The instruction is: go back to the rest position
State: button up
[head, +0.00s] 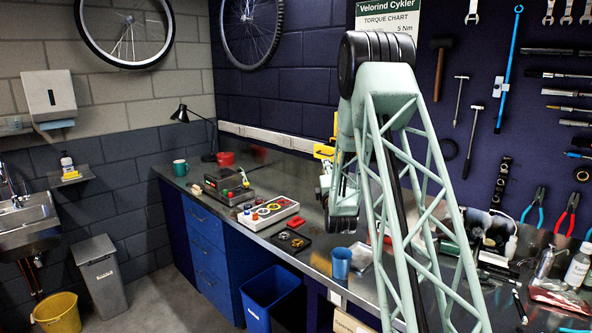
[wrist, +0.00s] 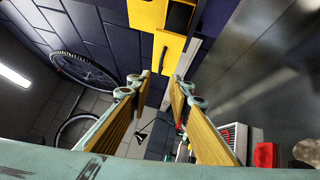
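My gripper (wrist: 162,84) shows in the wrist view with its two fingers apart. Their pads are wood-coloured, and nothing is held between them. Beyond the fingertips, a yellow box-like thing (wrist: 174,48) with a dark recess fills the upper middle. I cannot tell the distance between them. In the head view my pale green lattice arm reaches up at the right and bends down over the bench. It hides most of my gripper there. A yellow thing (head: 324,151) shows just left of the arm by the wall.
The steel bench (head: 262,180) runs along the wall. It carries a control box (head: 228,186), a light tray of coloured parts (head: 268,211), a dark tray (head: 291,241), a blue cup (head: 341,263) and a teal mug (head: 180,167). Tools hang at the right. Floor at left holds bins.

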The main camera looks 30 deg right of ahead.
jog(key=a+r+m+g+y, duration=0.1)
jog(key=a+r+m+y, duration=0.1)
jog(key=a+r, duration=0.45)
jog(key=s+a+r+m+g+y, duration=0.2)
jog(key=s+a+m, duration=0.1)
jog(key=s+a, duration=0.7)
jog(key=s+a+r+m+g+y, duration=0.25)
jog(key=s+a, duration=0.55)
jog(key=a, duration=0.4)
jog(key=s+a+f+m+g, duration=0.1)
jog(key=s+a, duration=0.4)
jog(key=s, duration=1.1)
jog(key=s+a+f+m+g+y, duration=0.1)
jog(key=s+a+m+g, duration=0.2)
jog(key=s, duration=1.2)
jog(key=s+a+f+m+g+y, duration=0.1)
jog(key=s+a+m+g, duration=0.1)
jog(key=s+a, duration=0.7)
jog(key=s+g, duration=0.1)
jog(key=s, duration=0.6)
jog(key=shift+s+f+g, duration=0.35)
jog(key=shift+f, duration=0.05)
jog(key=shift+m, duration=0.25)
